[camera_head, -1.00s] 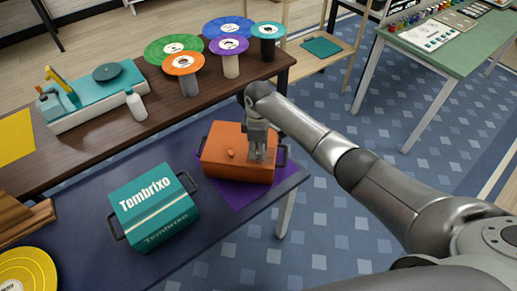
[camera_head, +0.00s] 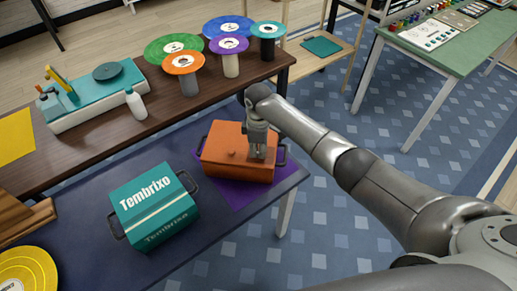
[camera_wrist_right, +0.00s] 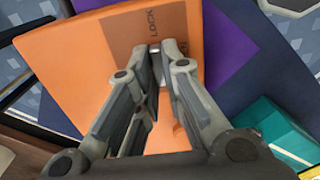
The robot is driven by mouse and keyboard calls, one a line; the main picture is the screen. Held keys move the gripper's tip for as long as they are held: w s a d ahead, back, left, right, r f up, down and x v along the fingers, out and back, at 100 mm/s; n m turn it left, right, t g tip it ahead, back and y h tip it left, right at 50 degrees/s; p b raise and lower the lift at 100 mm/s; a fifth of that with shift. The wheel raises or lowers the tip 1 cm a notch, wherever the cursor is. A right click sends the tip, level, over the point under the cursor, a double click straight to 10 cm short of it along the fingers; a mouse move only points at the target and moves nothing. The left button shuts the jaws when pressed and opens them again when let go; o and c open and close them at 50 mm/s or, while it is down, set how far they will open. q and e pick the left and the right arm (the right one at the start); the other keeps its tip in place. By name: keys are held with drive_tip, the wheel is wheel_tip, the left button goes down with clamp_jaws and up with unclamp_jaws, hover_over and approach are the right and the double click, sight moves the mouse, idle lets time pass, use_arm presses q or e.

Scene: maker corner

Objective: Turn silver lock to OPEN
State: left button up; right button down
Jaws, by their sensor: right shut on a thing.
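An orange box (camera_head: 222,141) with dark side handles sits on a purple mat (camera_head: 235,196) on the dark blue table. My right gripper (camera_head: 257,157) points down at the right part of its top. In the right wrist view the gripper (camera_wrist_right: 161,50) is shut with its fingertips on a small silver lock (camera_wrist_right: 154,48), mostly hidden between them. The word LOCK shows on a brownish patch (camera_wrist_right: 123,32) of the box top just beyond the fingertips. My left gripper is not in view.
A teal box (camera_head: 152,207) marked Tembrixo stands left of the orange box. A yellow disc (camera_head: 28,270) lies at the front left. Behind, a brown table (camera_head: 110,145) holds several coloured discs on stands, a white bottle (camera_head: 136,103) and a teal machine (camera_head: 90,95).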

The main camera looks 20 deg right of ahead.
drive_tip(key=n+p, duration=0.1)
drive_tip(key=n, duration=0.3)
drive_tip(key=shift+n, duration=0.4)
drive_tip(key=n, duration=0.4)
drive_tip(key=shift+s+n, duration=0.1)
drive_tip(key=shift+n, duration=0.2)
drive_tip(key=n, duration=0.4)
drive_tip(key=shift+s+d+n+b, duration=0.1)
drive_tip(key=shift+n+b, duration=0.3)
drive_tip(key=shift+n, duration=1.7)
drive_tip(key=c, duration=1.5)
unclamp_jaws()
drive_tip(key=shift+c, duration=0.2)
